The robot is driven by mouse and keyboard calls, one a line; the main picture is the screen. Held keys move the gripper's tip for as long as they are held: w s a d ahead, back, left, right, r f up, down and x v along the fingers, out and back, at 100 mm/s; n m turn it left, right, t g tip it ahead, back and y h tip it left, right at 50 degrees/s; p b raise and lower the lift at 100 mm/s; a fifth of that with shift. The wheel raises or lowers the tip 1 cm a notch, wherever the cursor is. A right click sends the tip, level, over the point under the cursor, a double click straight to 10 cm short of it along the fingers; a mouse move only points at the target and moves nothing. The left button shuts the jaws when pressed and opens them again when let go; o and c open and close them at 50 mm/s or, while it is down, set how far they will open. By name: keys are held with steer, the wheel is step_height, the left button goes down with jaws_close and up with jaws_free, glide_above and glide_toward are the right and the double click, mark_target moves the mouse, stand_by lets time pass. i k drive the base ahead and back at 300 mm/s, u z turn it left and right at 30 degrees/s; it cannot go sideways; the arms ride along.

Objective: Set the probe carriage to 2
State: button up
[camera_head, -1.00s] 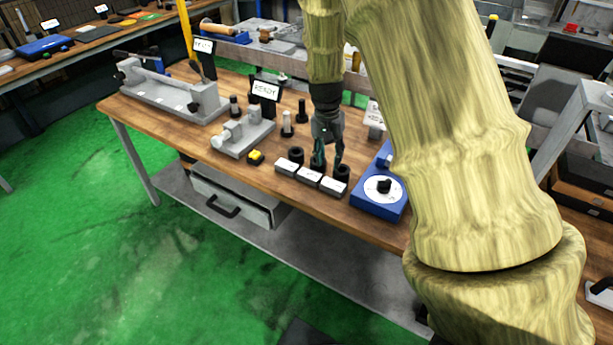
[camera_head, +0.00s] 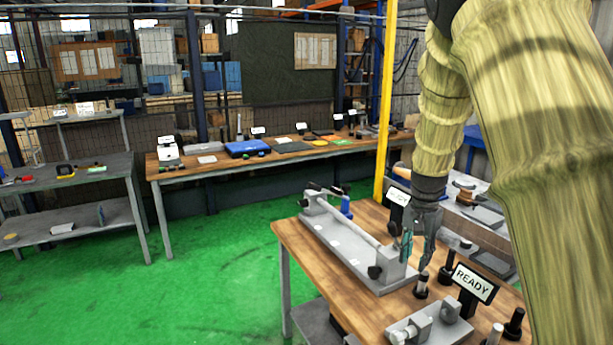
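A long grey fixture (camera_head: 347,252) lies on the wooden bench, with a pale rod between its two end blocks and several small white labels along its base. A black knob (camera_head: 375,272) sits at its near right end, and a dark part (camera_head: 313,188) is at its far left end. A blue part (camera_head: 346,208) shows behind the rod. I cannot tell which part is the probe carriage, nor read the label numbers. My gripper (camera_head: 417,262) points down, beside the fixture's near right end in the picture. Its fingers are apart, with nothing visible between them.
A READY sign (camera_head: 473,283) and dark-topped cylinders stand right of my gripper. A smaller grey fixture (camera_head: 430,325) is at the near edge of view. A yellow post (camera_head: 386,110) rises behind the bench.

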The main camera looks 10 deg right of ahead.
mark_target(345, 204)
steer(key=u, duration=0.05)
steer(key=i, duration=2.55)
steer(key=z, duration=0.3)
